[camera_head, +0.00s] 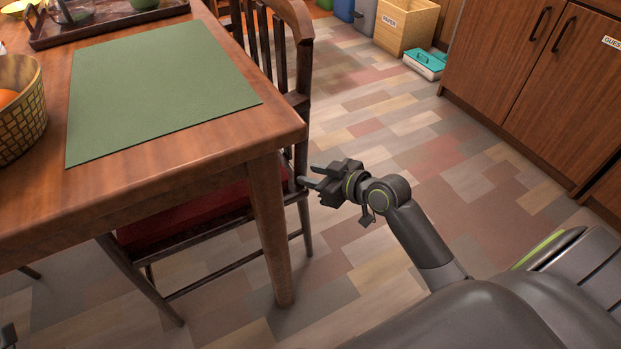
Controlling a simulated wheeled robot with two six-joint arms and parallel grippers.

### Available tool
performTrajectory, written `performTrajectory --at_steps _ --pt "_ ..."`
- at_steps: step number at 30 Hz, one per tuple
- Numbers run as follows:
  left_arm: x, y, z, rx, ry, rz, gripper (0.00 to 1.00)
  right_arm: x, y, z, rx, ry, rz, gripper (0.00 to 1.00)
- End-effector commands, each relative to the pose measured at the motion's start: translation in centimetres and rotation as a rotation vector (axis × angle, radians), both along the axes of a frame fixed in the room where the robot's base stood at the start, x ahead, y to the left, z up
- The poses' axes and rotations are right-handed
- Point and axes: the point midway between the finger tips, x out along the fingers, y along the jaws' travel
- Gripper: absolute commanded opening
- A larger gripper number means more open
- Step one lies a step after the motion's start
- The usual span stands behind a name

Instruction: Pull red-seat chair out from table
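The red-seat chair is tucked under the wooden table (200,150). Its red seat (190,215) shows below the tabletop, and its dark slatted back (298,30) rises beyond the table's right edge. My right gripper (309,176) has its two fingers apart, pointing left at the chair's rear post, close to seat height. The fingertips are at or very near the post; I cannot tell whether they touch it. Nothing shows held between them. A small dark piece at the bottom left corner may be part of my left gripper (8,335); its fingers cannot be made out.
The table leg (270,225) stands just left of my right gripper. A green placemat (160,85), a woven basket (20,110) and a tray (110,22) are on the table. Wooden cabinets (530,80) line the right. The floor between is clear.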

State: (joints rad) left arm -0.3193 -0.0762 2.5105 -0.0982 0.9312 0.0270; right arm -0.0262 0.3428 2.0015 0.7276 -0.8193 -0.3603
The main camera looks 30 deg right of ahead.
Motion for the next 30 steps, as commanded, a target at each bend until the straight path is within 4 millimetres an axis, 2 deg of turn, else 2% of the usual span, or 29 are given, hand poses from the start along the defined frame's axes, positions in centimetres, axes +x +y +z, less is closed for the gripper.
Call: performTrajectory --at_steps 5,14,22,30 --pt "0.06 -0.03 -0.32 -0.011 -0.011 0.006 0.36 0.98 0.49 -0.46 0.002 0.000 0.001 0.33" --pt "0.10 -0.05 -0.20 -0.011 -0.016 0.006 0.36 1.08 0.52 -0.43 0.000 0.000 0.000 0.33" --pt "0.10 -0.03 -0.28 -0.011 -0.010 0.006 0.36 1.06 0.51 -0.43 0.000 0.000 0.000 0.00" --pt "0.10 -0.02 -0.35 -0.010 -0.006 0.007 0.36 1.03 0.50 -0.44 0.000 0.000 0.000 0.00"
